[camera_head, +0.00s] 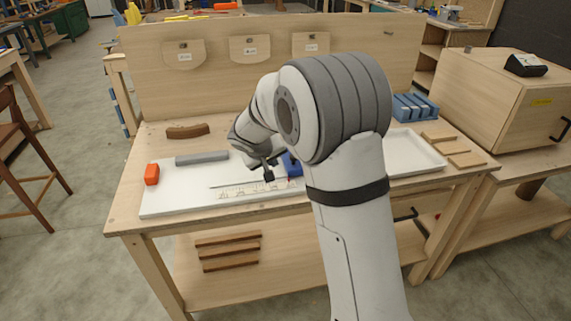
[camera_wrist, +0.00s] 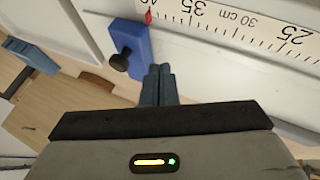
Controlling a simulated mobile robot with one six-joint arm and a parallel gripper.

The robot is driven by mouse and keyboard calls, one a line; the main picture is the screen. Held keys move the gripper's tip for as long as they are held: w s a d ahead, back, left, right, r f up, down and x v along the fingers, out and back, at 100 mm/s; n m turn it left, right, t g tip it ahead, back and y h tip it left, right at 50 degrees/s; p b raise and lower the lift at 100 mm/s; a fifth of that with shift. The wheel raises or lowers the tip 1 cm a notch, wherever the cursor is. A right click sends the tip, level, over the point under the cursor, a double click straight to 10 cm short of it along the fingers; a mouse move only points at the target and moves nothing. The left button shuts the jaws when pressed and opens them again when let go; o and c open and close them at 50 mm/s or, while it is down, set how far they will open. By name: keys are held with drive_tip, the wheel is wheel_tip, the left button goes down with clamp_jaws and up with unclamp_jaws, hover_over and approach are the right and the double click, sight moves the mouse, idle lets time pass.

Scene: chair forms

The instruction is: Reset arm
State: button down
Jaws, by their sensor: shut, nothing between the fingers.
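My gripper (camera_head: 268,176) hangs above the white mat on the workbench, close to a blue block (camera_head: 292,166) that my arm partly hides. In the wrist view the gripper's two fingers (camera_wrist: 159,72) are together with nothing between them. The blue block (camera_wrist: 133,45) with its black knob and a small red pointer shows just beyond the fingertips. A white ruler (camera_wrist: 245,22) marked in centimetres runs to the right from it. The ruler (camera_head: 245,190) also lies along the mat in the head view. I cannot tell whether the fingers touch anything.
The white mat (camera_head: 170,202) holds an orange block (camera_head: 152,174) and a grey bar (camera_head: 202,158). A brown curved piece (camera_head: 187,131) lies behind them. A blue slotted holder (camera_head: 415,107) and wooden strips (camera_head: 452,147) stand at the right. An upright wooden panel (camera_head: 150,90) closes the back.

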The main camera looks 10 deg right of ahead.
drive_tip(key=v, duration=0.9)
drive_tip(key=s+d+r+m+g+y, duration=0.1)
drive_tip(key=s+d, duration=0.3)
drive_tip(key=s, duration=0.3)
drive_tip(key=s+d+r+g, duration=0.1)
drive_tip(key=s+d, duration=0.3)
drive_tip(key=s, duration=0.2)
drive_tip(key=s+d+f+m+g+y, duration=0.1)
drive_tip(key=s+d+f+y, duration=0.1)
drive_tip(key=s, duration=1.5)
drive_tip(key=shift+s+d+f+g+y+b, duration=0.25)
drive_tip(key=shift+f+g+y+b, duration=0.1)
drive_tip(key=shift+f+y, duration=0.2)
